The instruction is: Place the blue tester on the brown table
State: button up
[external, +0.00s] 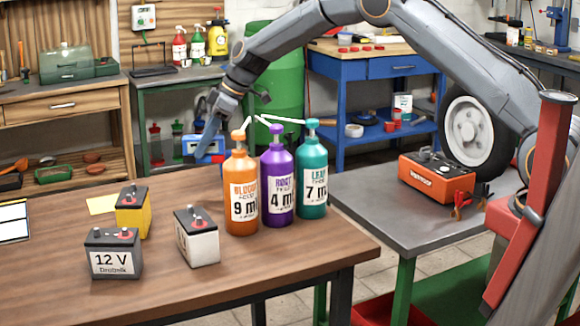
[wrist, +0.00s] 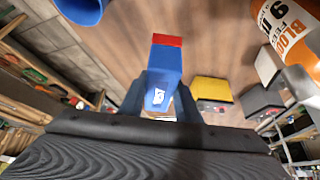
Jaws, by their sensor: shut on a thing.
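The blue tester (external: 192,147) is a small blue box with a pale face. In the wrist view the tester (wrist: 163,72) shows a red end and a small white label. My gripper (external: 209,142) is shut on it; in the wrist view my gripper (wrist: 160,105) has a dark finger on each side of it. The brown table (external: 190,285) fills the lower left of the external view. The tester shows behind the orange bottle and above the table's far side; its exact height cannot be told. The table (wrist: 205,40) also shows behind it in the wrist view.
Orange (external: 241,195), purple (external: 277,180) and teal (external: 312,175) bottles stand near the table's right end. Yellow (external: 132,212), dark grey (external: 113,255) and white (external: 197,238) batteries stand left of them. The table's front left and front right are clear.

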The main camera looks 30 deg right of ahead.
jog(key=shift+s+a, duration=0.1)
jog(key=shift+a, duration=0.1)
jog(key=shift+f, duration=0.15)
notch_tip(320, 180, down, 9)
jog(key=p, duration=0.3)
jog(key=shift+f, duration=0.3)
jog(key=shift+f, duration=0.1)
jog(key=shift+f, duration=0.1)
jog(key=o, duration=1.1)
jog(key=shift+o, duration=0.2)
